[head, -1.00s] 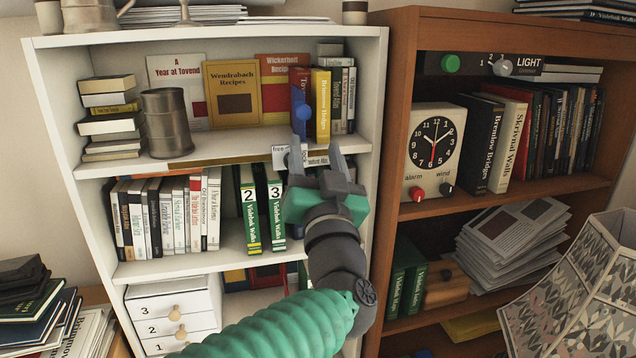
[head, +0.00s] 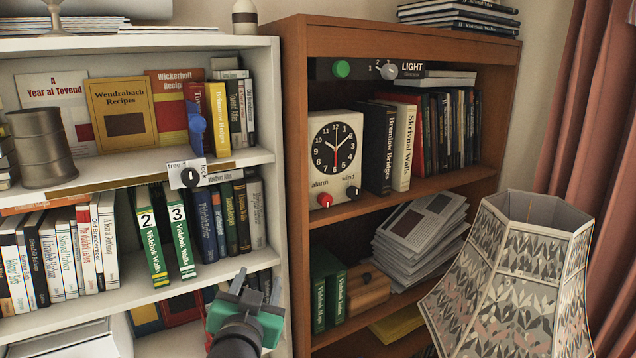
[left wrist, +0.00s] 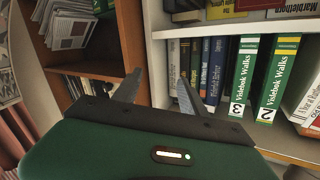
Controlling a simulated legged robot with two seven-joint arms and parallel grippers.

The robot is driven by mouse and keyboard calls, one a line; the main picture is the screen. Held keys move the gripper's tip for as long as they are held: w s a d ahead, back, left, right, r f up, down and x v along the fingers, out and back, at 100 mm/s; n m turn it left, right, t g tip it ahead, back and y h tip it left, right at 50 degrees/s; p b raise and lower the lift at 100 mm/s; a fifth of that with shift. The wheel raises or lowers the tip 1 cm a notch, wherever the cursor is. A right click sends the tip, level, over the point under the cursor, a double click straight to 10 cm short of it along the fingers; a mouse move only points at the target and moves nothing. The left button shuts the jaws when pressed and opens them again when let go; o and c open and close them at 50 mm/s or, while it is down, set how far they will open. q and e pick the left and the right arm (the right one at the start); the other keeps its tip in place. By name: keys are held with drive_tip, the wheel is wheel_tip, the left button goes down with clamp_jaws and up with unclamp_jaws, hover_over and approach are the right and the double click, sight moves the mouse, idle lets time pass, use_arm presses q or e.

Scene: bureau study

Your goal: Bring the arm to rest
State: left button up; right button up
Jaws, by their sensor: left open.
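My left gripper (head: 252,285) shows at the bottom middle of the head view, in front of the white bookcase's lower part near its right side panel. Its jaws are open and nothing shows between them. In the left wrist view the two grey fingers (left wrist: 155,92) stand apart, with the bookcase behind them. My right gripper is not in view.
The white bookcase (head: 283,200) holds books and a free/lock dial plate (head: 190,174). The brown bookcase (head: 297,120) beside it holds a clock (head: 336,150), a green button (head: 341,68) and a LIGHT knob (head: 388,71). A patterned lampshade (head: 510,270) stands at front right.

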use_arm(q)
drive_tip(key=s+a+f+g+h+b, duration=0.1)
drive_tip(key=s+f+g, duration=0.15)
drive_tip(key=f, duration=0.55)
drive_tip(key=s+f+g+b, duration=0.1)
drive_tip(key=s+f+g, duration=0.15)
drive_tip(key=f, duration=0.65)
drive_tip(key=s+a+f+n+g+b, duration=0.1)
drive_tip(key=s+a+f+g, duration=0.2)
drive_tip(key=s+f, duration=0.6)
drive_tip(key=s+a+f+n+g, duration=0.2)
drive_tip(key=s+f+g, duration=0.4)
drive_tip(key=s+f, duration=0.3)
drive_tip(key=shift+s+a+f+y+b, duration=0.4)
drive_tip(key=shift+a+f, duration=0.3)
drive_tip(key=shift+a, duration=0.15)
